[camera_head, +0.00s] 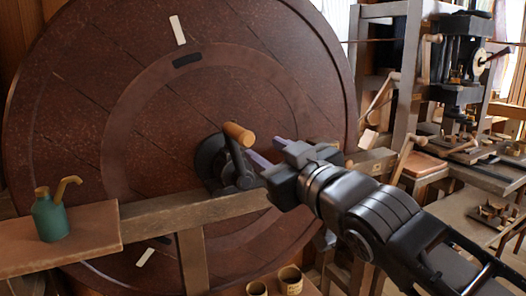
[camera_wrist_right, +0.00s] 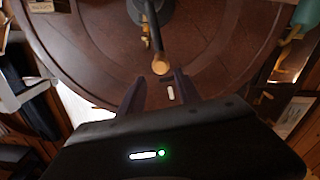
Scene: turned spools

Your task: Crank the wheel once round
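The wheel (camera_head: 90,100) is a large reddish-brown disc standing upright, with a white strip (camera_head: 178,30) near its top. A dark crank (camera_head: 213,165) sits at its hub, its arm pointing up to a wooden handle (camera_head: 238,134). My right gripper (camera_head: 267,150) is open, just right of the handle, and appears empty. In the right wrist view the round handle end (camera_wrist_right: 160,67) lies ahead of and between the two open fingertips (camera_wrist_right: 158,82). I see no contact; the exact gap is hard to judge. My left gripper is out of view.
A wooden beam (camera_head: 150,222) crosses in front of the wheel. A green oil can (camera_head: 50,216) stands on a shelf (camera_head: 95,240) at left. Two small wooden cups (camera_head: 290,280) sit low in the middle. A bench with a machine (camera_head: 455,60) fills the right.

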